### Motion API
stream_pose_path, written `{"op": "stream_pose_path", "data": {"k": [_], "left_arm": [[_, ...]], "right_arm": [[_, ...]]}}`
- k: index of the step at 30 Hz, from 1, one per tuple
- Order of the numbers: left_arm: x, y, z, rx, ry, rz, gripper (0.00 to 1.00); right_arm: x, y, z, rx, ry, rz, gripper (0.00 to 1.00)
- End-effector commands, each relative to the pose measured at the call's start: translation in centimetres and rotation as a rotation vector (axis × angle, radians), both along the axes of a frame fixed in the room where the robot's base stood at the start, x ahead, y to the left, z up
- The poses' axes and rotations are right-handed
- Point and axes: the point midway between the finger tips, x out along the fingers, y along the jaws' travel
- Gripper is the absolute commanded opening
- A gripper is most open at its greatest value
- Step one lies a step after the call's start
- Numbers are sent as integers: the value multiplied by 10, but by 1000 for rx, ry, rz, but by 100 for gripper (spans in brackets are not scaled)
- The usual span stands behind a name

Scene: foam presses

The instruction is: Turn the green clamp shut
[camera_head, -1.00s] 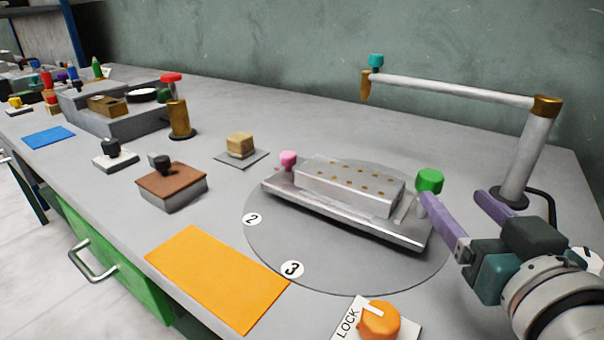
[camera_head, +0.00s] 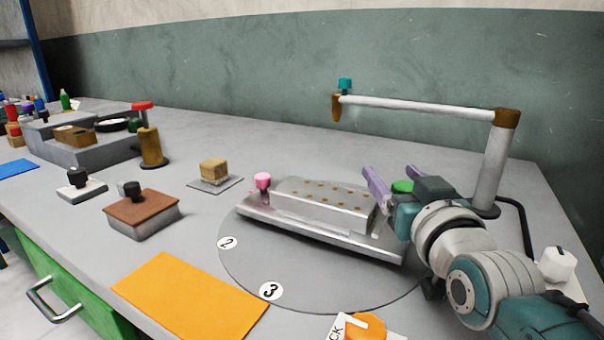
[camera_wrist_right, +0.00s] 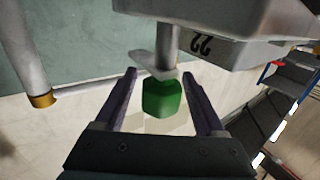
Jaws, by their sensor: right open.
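The green clamp (camera_head: 402,186) is a green knob at the right end of the metal press (camera_head: 320,238), mostly hidden behind my right gripper in the head view. In the right wrist view its knob (camera_wrist_right: 163,98) hangs from a metal stem between the two purple fingers. My right gripper (camera_head: 389,169) is open, with one finger on each side of the knob. In the wrist view gaps show on both sides of the knob between the fingers (camera_wrist_right: 161,72). My left gripper is not in view.
A pink knob (camera_head: 263,181) is at the press's left end. The press sits on a grey round plate (camera_head: 330,292) marked 2 and 3. A post with a horizontal arm (camera_head: 420,108) stands behind. An orange mat (camera_head: 190,300) and orange lock knob (camera_head: 366,328) lie in front.

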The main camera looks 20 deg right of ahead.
Motion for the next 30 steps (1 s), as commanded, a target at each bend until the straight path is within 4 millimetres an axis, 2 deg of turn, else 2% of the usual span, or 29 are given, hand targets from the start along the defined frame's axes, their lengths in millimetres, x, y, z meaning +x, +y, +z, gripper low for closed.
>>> {"op": "stream_pose_path", "data": {"k": [6, 25, 30], "left_arm": [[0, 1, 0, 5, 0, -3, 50], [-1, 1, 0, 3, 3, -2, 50], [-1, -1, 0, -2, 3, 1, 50]], "right_arm": [[0, 0, 0, 0, 0, 0, 72], [0, 0, 0, 0, -1, 0, 1], [0, 0, 0, 0, -1, 0, 0]]}}
